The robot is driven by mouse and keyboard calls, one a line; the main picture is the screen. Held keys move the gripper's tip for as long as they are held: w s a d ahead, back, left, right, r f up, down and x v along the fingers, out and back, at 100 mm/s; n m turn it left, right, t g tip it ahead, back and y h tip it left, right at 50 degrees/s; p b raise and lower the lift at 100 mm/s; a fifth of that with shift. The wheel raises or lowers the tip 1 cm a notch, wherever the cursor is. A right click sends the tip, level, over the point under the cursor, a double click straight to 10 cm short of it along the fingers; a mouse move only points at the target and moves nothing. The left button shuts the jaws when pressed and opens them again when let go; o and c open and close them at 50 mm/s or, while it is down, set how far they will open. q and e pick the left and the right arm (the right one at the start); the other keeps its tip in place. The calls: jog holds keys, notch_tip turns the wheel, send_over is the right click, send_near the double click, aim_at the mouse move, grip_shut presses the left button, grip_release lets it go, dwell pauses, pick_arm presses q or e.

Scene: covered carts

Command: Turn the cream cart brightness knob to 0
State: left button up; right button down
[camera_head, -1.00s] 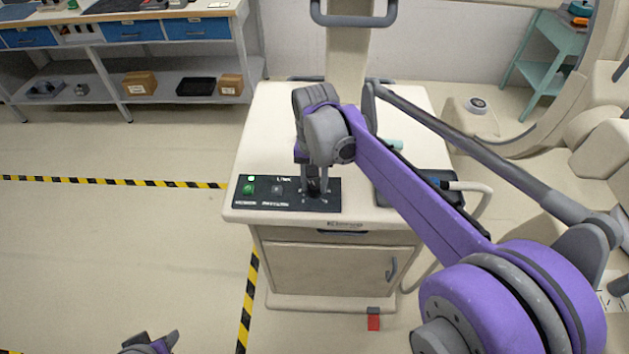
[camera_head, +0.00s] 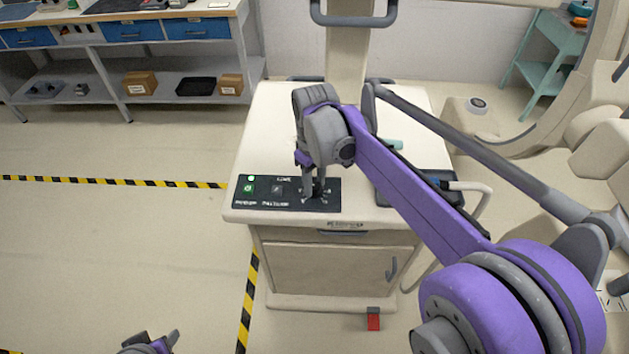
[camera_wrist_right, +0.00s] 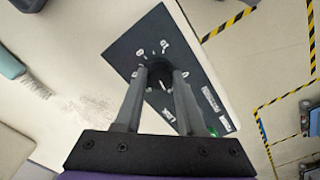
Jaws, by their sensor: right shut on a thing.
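The cream cart (camera_head: 260,150) stands in the middle of the head view. A black control panel (camera_head: 240,203) lies on its front left top, with a green-lit button (camera_head: 248,189) and a square switch (camera_head: 277,189). My right gripper (camera_head: 314,194) points down at the right end of the panel. In the wrist view its two fingers (camera_wrist_right: 160,80) are shut around the dark round brightness knob (camera_wrist_right: 159,76), with white marks around it. The knob's pointer and setting cannot be read. My left gripper (camera_head: 150,343) shows only partly at the bottom edge, and its jaws are unclear.
A dark tray (camera_head: 375,190) and a teal-ended tool (camera_head: 391,145) lie on the cart top, right of the panel. A workbench (camera_head: 150,55) stands at the back left. The floor left of the cart is clear, with striped tape (camera_head: 110,181).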

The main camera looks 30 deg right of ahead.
aim_at(315, 185)
jog(key=n, duration=0.5)
jog(key=shift+n, duration=0.3)
jog(key=n, duration=0.5)
jog(key=shift+n, duration=0.3)
jog(key=c, duration=0.5)
grip_release()
jog(key=shift+r, duration=0.1)
notch_tip(315, 185, up, 11)
jog(key=shift+f+p, duration=0.2)
jog(key=shift+p, duration=0.2)
